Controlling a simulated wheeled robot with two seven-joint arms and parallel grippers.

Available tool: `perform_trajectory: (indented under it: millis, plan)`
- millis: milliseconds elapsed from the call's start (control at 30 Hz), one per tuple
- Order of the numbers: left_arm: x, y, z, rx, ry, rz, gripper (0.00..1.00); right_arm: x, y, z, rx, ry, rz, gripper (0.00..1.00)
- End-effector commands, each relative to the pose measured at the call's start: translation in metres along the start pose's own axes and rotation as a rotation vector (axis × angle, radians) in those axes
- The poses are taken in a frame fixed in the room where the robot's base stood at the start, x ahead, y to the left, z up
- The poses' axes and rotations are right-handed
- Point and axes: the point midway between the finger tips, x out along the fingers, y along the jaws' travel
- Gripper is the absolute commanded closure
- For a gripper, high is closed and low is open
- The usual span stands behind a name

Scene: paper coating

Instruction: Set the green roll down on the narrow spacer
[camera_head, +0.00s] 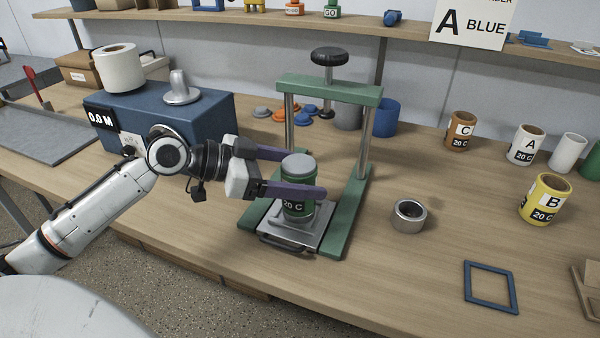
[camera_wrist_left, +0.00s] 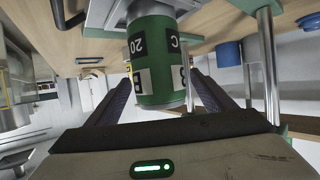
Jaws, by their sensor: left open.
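The green roll (camera_head: 297,188), with a grey top and a "20 C" label, stands upright on the silver plate (camera_head: 278,232) of the green press. My left gripper (camera_head: 320,172) is open, its purple fingers on either side of the roll. In the left wrist view, which is upside down, the roll (camera_wrist_left: 157,80) shows between the fingers. Its lower end meets grey metal there; I cannot tell whether a separate spacer lies under it. A short grey metal ring (camera_head: 409,222), possibly a spacer, stands alone on the table, right of the press. My right gripper is not in view.
The green press frame (camera_head: 330,90) with a black knob surrounds the roll. A blue box (camera_head: 215,115) stands behind my left arm. A yellow roll (camera_head: 544,198), a white roll (camera_head: 525,144) and a brown roll (camera_head: 461,131) stand to the right. A blue frame (camera_head: 490,286) lies at front right.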

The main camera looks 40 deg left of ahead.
Motion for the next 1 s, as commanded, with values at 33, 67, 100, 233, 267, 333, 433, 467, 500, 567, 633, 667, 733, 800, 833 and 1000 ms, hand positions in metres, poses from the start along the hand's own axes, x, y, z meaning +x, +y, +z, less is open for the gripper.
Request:
perform_trajectory:
  millis: [33,67,100,233,267,333,433,467,500,567,633,667,733,800,833,1000]
  plan:
    - [0.000,0.000,0.001,0.000,-0.002,0.001,0.24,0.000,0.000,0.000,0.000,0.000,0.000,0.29]
    - [0.000,0.000,0.001,0.000,-0.002,0.001,0.24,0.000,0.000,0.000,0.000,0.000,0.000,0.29]
    - [0.000,0.000,0.001,0.000,-0.002,0.001,0.24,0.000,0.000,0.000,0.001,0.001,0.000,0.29]
    - [-0.006,0.000,0.002,-0.002,-0.002,0.001,0.24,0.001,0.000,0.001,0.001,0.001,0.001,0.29]
    - [-0.009,0.000,0.002,-0.002,-0.002,0.000,0.24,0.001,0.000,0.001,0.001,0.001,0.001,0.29]
    - [-0.017,0.000,0.003,-0.002,-0.004,0.000,0.24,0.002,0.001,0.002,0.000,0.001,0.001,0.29]
    - [-0.033,0.000,0.002,-0.003,-0.002,0.000,0.24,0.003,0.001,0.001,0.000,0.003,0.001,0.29]
    - [-0.038,0.000,0.002,-0.003,-0.002,0.000,0.24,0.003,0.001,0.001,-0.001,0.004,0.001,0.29]
    - [-0.045,0.000,0.002,-0.003,-0.001,-0.001,0.24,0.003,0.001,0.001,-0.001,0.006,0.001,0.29]
    - [-0.055,0.000,0.002,-0.003,-0.002,-0.001,0.24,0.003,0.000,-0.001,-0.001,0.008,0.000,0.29]
    - [-0.066,0.000,0.001,-0.003,0.000,-0.001,0.24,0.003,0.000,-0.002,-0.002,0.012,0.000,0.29]
    - [-0.071,0.000,0.001,-0.002,0.000,-0.001,0.24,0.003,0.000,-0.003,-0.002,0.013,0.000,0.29]
    - [-0.081,0.000,0.001,-0.002,-0.001,-0.001,0.24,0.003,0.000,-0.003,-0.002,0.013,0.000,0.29]
    - [-0.090,0.000,0.001,-0.002,0.000,-0.001,0.24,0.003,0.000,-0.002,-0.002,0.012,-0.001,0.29]
    - [-0.092,0.000,0.000,-0.002,0.001,-0.001,0.24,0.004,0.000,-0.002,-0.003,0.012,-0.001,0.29]
    - [-0.102,0.000,0.000,0.000,0.000,-0.001,0.24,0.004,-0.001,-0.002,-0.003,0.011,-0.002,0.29]
